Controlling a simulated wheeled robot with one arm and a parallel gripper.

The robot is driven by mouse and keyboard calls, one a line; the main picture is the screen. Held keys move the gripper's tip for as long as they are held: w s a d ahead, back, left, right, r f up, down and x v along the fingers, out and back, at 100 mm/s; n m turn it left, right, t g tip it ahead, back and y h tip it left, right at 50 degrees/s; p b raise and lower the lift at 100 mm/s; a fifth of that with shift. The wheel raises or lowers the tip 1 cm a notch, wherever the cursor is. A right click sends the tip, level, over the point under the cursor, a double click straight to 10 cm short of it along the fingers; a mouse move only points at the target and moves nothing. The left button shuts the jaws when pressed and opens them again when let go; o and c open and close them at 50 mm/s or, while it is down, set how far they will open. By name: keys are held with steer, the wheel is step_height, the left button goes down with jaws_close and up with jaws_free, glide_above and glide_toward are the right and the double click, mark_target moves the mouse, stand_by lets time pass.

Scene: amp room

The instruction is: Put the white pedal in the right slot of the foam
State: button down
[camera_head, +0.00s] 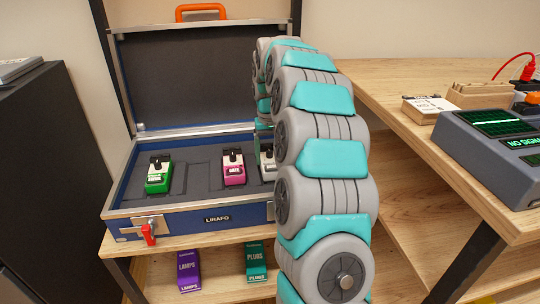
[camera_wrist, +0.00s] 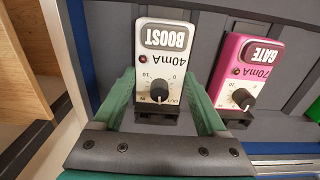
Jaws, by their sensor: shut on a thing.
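The white pedal (camera_wrist: 163,62), marked BOOST, stands between the two green fingers of my gripper (camera_wrist: 165,85) in the wrist view. The gripper is shut on it. In the head view only a strip of the white pedal (camera_head: 267,163) shows beside my arm, at the right end of the case. The dark foam (camera_head: 203,177) lines the blue case. The pedal is at the foam's right slot, but I cannot tell whether it is fully seated. My arm hides the case's right end and most of the gripper in the head view.
A pink GATE pedal (camera_head: 233,168) and a green pedal (camera_head: 158,174) sit in the foam to the left. The open lid (camera_head: 200,80) stands behind. Purple (camera_head: 189,268) and teal (camera_head: 256,262) boxes lie below. A wooden table (camera_head: 400,85) with devices is at right.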

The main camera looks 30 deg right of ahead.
steer(key=shift+s+f, duration=0.15)
jaws_free()
stand_by(0.4)
steer(key=shift+r+p, duration=1.4)
steer(key=shift+r, duration=2.2)
